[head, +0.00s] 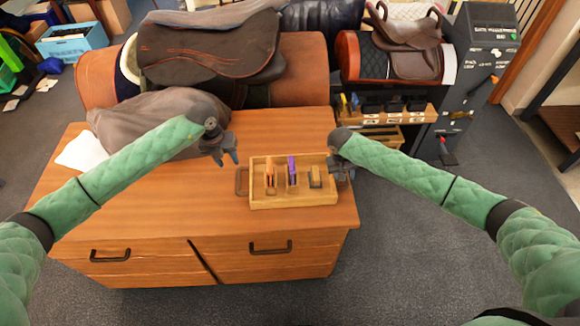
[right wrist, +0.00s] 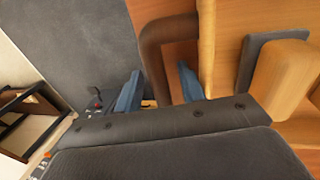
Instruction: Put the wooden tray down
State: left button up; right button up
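The wooden tray (head: 295,200) appears to rest level on the wooden desk (head: 200,210), near its right end. It holds an orange item (head: 270,176), a purple item (head: 292,168) and a wood-and-grey block (head: 315,178). Its left brown handle (head: 241,181) is free. My left gripper (head: 226,161) is open and empty, above and left of that handle, apart from it. My right gripper (head: 343,172) is at the tray's right end. In the right wrist view its blue fingers (right wrist: 159,88) stand apart on either side of the right brown handle (right wrist: 150,48), with a gap visible.
A grey-brown cloth-like heap (head: 150,115) and white paper (head: 82,150) lie on the desk's left. Saddles on stands (head: 215,50) are behind. A tool rack (head: 395,112) and a dark machine (head: 475,70) stand to the right. The desk front left of the tray is clear.

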jog(key=v, duration=1.2)
